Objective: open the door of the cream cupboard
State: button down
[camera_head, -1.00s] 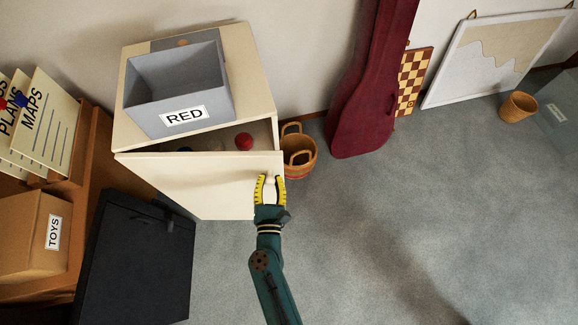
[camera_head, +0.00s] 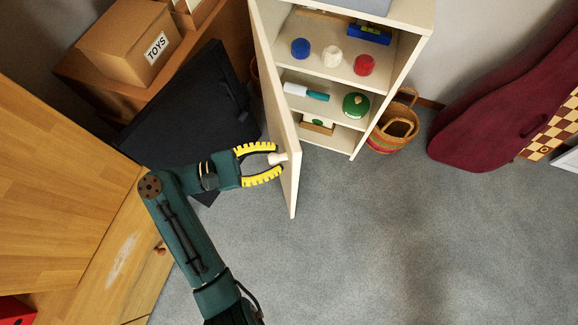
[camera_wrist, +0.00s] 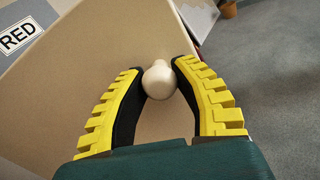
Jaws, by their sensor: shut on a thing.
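The cream cupboard (camera_head: 408,45) stands at the upper middle of the head view, with its shelves showing. Its door (camera_head: 272,85) stands wide open, swung out to the left and seen nearly edge-on. My gripper (camera_head: 277,161) is at the door's free edge, shut on the pale round knob (camera_head: 279,158). In the wrist view the knob (camera_wrist: 159,80) sits between the two yellow-and-black fingers, with the flat door face (camera_wrist: 100,75) behind it.
On the shelves are a blue, a white and a red item (camera_head: 364,65), and a green round thing (camera_head: 356,104). A dark panel-like object (camera_head: 190,110) is behind my gripper. A basket (camera_head: 393,128) stands right of the cupboard. The grey floor (camera_head: 400,230) in front is clear.

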jog(key=shift+s+a+f+m+g+b, duration=0.15)
jog(key=shift+a+g+b, duration=0.1)
jog(key=shift+a+b, duration=0.25)
jog(key=shift+s+a+r+m+g+b, duration=0.1)
jog(key=shift+a+m+g+b, duration=0.2)
jog(key=shift+a, duration=0.35)
jog(key=shift+s+a+f+m+g+b, duration=0.1)
jog(key=shift+s+a+g+b, duration=0.05)
jog(key=shift+a+b, duration=0.4)
jog(key=c, duration=0.7)
grip_release()
jog(key=shift+r, duration=0.2)
notch_tip(320, 180, up, 10)
jog(key=shift+f, duration=0.1)
